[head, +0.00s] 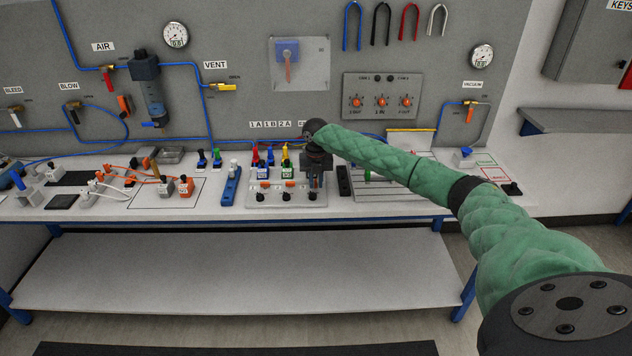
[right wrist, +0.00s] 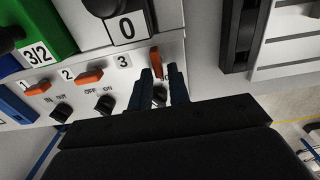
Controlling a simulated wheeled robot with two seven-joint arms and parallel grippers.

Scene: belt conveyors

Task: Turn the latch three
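A light grey panel (head: 254,197) on the bench carries three small orange latches. In the right wrist view, latch one (right wrist: 38,88) and latch two (right wrist: 88,77) lie roughly sideways beside their number labels. Latch three (right wrist: 155,57), right of the label 3 (right wrist: 123,61), stands closer to upright. My right gripper (right wrist: 160,72) points at it with its two dark fingers apart, one on each side of its lower end; I cannot tell whether they touch it. In the head view, my right gripper (head: 314,188) hides latch three. My left gripper is not in view.
Black knobs (right wrist: 103,103) sit below the latches, one partly between my fingers. A blue stand (head: 231,187) is left of the panel; a dark upright bar (head: 343,181) is right.

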